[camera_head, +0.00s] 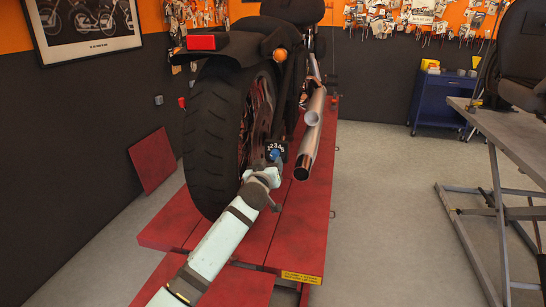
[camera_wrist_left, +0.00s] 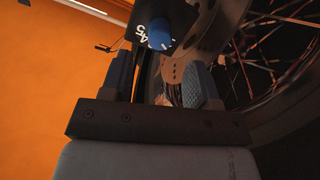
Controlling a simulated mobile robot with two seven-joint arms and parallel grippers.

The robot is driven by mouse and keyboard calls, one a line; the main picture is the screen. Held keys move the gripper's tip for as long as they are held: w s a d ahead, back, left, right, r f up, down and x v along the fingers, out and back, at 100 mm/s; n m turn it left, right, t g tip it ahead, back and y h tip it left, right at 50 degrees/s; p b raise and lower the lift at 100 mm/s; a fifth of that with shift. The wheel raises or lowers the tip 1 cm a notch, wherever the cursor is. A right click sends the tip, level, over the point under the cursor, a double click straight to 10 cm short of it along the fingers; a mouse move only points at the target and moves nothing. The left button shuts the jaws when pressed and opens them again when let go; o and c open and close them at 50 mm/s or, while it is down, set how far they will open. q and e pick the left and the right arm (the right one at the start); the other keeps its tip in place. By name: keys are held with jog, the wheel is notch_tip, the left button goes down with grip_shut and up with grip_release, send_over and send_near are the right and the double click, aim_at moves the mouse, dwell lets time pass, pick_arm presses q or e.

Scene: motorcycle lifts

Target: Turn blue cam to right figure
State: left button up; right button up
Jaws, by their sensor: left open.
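The blue cam (camera_head: 275,154) is a small round knob on a black plate (camera_head: 277,145) with white figures, beside the motorcycle's rear wheel. In the left wrist view the cam (camera_wrist_left: 160,33) shows with a white mark on it, and the plate (camera_wrist_left: 146,12) shows the figures 4 and 5; the others are hidden or out of frame. My left gripper (camera_head: 269,170) is just in front of and below the cam. In the wrist view its two blue-grey fingers (camera_wrist_left: 162,82) are apart with nothing held, and the cam lies beyond their tips. My right gripper is not in view.
The motorcycle's rear tyre (camera_head: 212,135) is close to the left of my arm, and the exhaust pipes (camera_head: 310,145) are to the right. The bike stands on a red lift (camera_head: 300,220). A grey lift table (camera_head: 510,135) and blue cart (camera_head: 443,98) stand right, with free floor between.

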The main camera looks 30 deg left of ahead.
aim_at(273, 156)
pick_arm(q)
jog(key=x, duration=0.5)
jog(key=shift+w, duration=0.25)
jog(key=c, duration=0.9)
